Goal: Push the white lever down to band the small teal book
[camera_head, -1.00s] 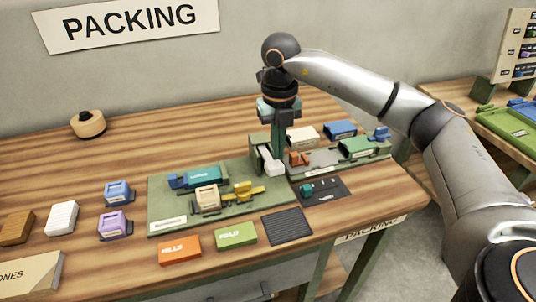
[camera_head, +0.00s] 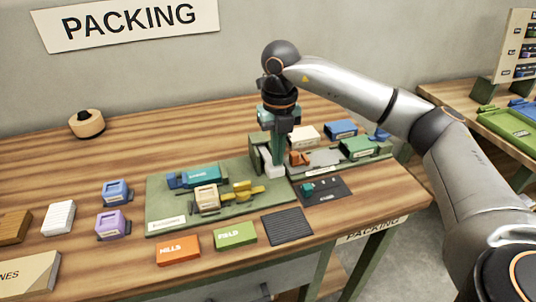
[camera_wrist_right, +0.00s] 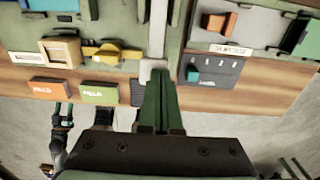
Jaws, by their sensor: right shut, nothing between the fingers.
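The white lever (camera_head: 266,160) stands at the right end of the green board, beside a green upright block (camera_head: 257,147). My right gripper (camera_head: 277,166) is shut and empty, pointing down, its fingertips at the lever's front end. In the wrist view the closed green fingers (camera_wrist_right: 158,75) overlap the lever's white end; the lever (camera_wrist_right: 157,40) runs up from there. I cannot tell whether they touch. A teal book-like block (camera_head: 203,175) lies on the board left of the lever. In the wrist view a dark gripper-like part, probably my left gripper (camera_wrist_right: 61,113), is at the lower left, too small to read.
The green board (camera_head: 160,205) also holds a tan block (camera_head: 207,197) and a yellow piece (camera_head: 246,189). A dark panel (camera_head: 323,190) and grey tray (camera_head: 322,156) are to the right. Orange (camera_head: 178,249) and green (camera_head: 235,236) boxes lie in front. The back left table is mostly clear.

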